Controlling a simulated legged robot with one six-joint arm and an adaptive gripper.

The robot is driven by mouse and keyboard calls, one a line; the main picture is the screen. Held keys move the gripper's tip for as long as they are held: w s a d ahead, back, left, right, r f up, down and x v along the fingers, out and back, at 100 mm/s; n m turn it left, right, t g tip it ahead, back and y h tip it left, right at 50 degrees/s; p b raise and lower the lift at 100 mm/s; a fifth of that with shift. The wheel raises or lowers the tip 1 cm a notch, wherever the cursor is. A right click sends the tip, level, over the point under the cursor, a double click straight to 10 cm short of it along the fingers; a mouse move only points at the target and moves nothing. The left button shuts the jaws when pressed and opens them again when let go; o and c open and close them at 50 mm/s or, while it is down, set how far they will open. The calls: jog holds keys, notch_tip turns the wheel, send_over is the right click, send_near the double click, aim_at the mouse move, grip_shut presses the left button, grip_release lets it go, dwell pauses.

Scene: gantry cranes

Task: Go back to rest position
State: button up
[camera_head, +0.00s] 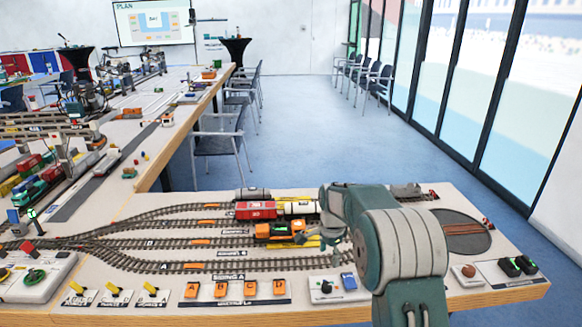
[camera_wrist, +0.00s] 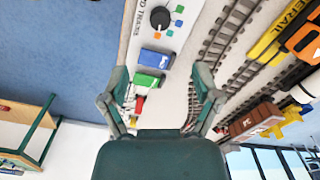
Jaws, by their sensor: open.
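My gripper (camera_head: 322,248) hangs at the end of my teal and grey arm, above the tracks at the front right of the layout. In the wrist view my gripper (camera_wrist: 160,84) has its two fingers wide apart, with nothing between them. Beyond the fingers lies a white control panel with a black knob (camera_wrist: 160,18), a blue button (camera_wrist: 157,57) and a green button (camera_wrist: 148,82). My arm covers part of the tracks and the board in the head view.
An orange locomotive (camera_head: 280,231) and a red wagon (camera_head: 256,210) stand on the tracks close to my gripper. A round turntable (camera_head: 462,230) lies right of my arm. Orange switches (camera_head: 221,289) line the front edge. Chairs (camera_head: 222,140) stand behind; the blue floor (camera_head: 300,130) is open.

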jog(key=s+r+n+t, duration=0.3)
jog(key=s+r+n, duration=0.3)
jog(key=s+r, duration=1.05)
jog(key=s+r+n+t, duration=0.1)
jog(key=s+n, duration=0.6)
jog(key=s, duration=1.3)
jog(key=shift+n+t, duration=0.3)
jog(key=shift+t, duration=0.5)
